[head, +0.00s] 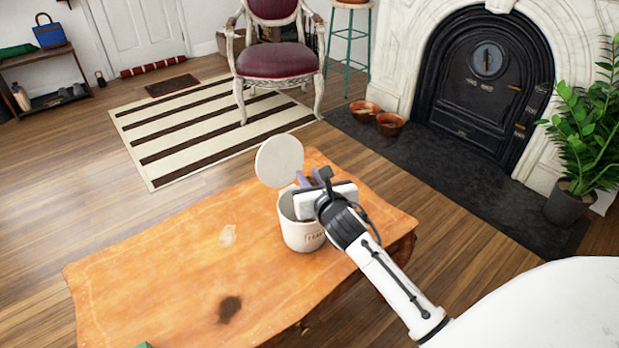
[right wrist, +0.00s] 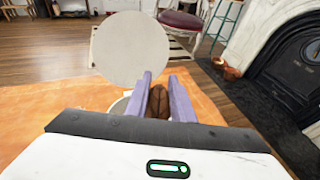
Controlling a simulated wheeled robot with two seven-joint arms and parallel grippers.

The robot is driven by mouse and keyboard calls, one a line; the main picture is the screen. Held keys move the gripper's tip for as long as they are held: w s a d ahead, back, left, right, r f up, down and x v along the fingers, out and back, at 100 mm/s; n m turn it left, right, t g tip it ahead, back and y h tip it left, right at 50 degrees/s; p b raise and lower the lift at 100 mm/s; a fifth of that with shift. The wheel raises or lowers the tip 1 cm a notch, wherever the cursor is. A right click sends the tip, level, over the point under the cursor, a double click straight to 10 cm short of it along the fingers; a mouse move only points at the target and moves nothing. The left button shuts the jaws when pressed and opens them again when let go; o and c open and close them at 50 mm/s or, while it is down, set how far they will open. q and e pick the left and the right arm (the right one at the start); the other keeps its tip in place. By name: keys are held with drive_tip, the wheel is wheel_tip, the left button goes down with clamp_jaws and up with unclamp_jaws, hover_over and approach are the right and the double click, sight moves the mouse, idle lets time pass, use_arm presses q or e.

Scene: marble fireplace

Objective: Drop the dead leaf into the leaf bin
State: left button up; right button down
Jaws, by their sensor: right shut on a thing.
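My right gripper (head: 307,181) is over the bin's open mouth. In the right wrist view its two purple fingers (right wrist: 158,100) are shut on the brown dead leaf (right wrist: 158,102). The leaf is at the bin's opening; how deep it sits is hidden by the gripper. My left gripper is not in view.
The orange wooden table (head: 150,270) has a pale mark (head: 228,236) and a dark spot (head: 230,308); its left part is mostly clear. A green object (head: 144,345) shows at the bottom edge. A chair (head: 278,60) and a fireplace (head: 490,90) stand beyond.

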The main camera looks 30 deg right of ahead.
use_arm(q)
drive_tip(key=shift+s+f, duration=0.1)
use_arm(e)
drive_tip(key=c, duration=1.5)
unclamp_jaws()
drive_tip(key=shift+o, duration=0.2)
drive_tip(key=shift+s, duration=0.15)
drive_tip(key=shift+s+a+r, duration=0.15)
drive_tip(key=shift+s, duration=0.2)
use_arm(q)
drive_tip(key=p, duration=0.1)
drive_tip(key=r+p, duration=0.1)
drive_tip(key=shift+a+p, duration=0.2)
drive_tip(key=shift+p, duration=0.1)
use_arm(e)
drive_tip(key=v, duration=0.9)
drive_tip(key=shift+s, duration=0.1)
